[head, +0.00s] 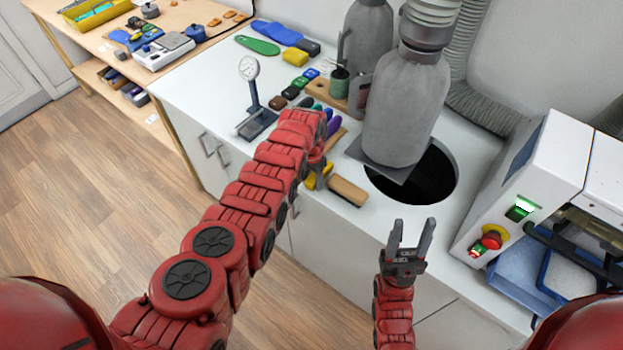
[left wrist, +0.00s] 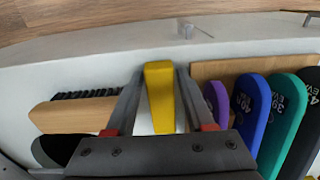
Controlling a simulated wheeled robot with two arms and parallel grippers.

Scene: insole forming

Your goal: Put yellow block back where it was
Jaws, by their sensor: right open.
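The yellow block (left wrist: 160,95) stands between the fingers of my left gripper (left wrist: 160,78) in the left wrist view, with the fingertips against its sides. In the head view my left gripper (head: 318,172) is over the front edge of the white counter, and yellow (head: 311,183) shows at its fingers, partly hidden by the arm. I cannot tell whether the block touches the counter. My right gripper (head: 411,236) is open and empty in front of the counter, below the round dark hole.
A wooden-handled brush (head: 348,191) lies right of my left gripper, and a rack of coloured insoles (left wrist: 270,115) stands close by. A dial gauge (head: 250,75) and a white machine (head: 540,190) flank the area.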

